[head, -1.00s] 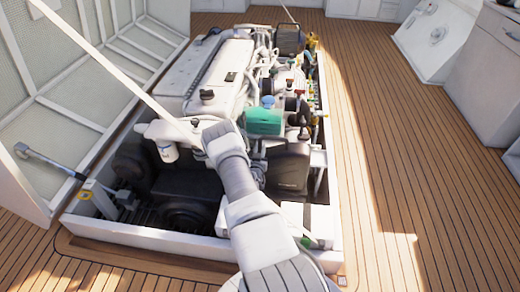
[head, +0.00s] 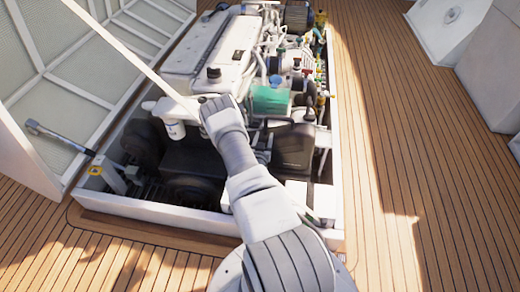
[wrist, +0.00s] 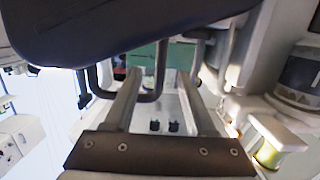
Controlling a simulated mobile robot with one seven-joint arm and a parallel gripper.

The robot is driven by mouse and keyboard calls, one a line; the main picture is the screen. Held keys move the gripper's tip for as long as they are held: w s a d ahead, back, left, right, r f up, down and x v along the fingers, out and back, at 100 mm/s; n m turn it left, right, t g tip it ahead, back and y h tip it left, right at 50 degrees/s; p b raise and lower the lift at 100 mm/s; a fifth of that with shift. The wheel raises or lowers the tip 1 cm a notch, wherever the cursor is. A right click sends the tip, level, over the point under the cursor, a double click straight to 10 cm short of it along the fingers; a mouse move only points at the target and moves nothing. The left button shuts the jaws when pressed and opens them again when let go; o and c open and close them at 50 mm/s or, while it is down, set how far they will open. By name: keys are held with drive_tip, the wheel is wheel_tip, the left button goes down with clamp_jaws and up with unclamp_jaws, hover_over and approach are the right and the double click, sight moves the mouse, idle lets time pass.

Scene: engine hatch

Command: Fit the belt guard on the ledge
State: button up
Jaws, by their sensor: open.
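My gripper (wrist: 158,78) shows in the wrist view with its two fingers apart. Nothing is clearly clamped between them. A large dark panel (wrist: 130,28) fills the top of that view, close to the camera. A bent dark tube (wrist: 148,97) shows behind and between the fingers. I cannot tell for sure which thing is the belt guard, or make out the ledge. In the head view my arm reaches over the near end of the engine (head: 215,55), and my gripper is hidden there. A dark box-shaped cover (head: 293,148) stands right of my arm.
A green translucent tank (head: 271,100) sits on the engine beyond my arm. A white-rimmed hatch opening (head: 160,215) surrounds the engine. The raised hatch lid (head: 85,95) and its strut (head: 60,138) stand at left.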

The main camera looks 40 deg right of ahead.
drive_tip(key=p+v, duration=0.2)
drive_tip(key=v, duration=0.9)
drive_tip(key=shift+p, duration=0.4)
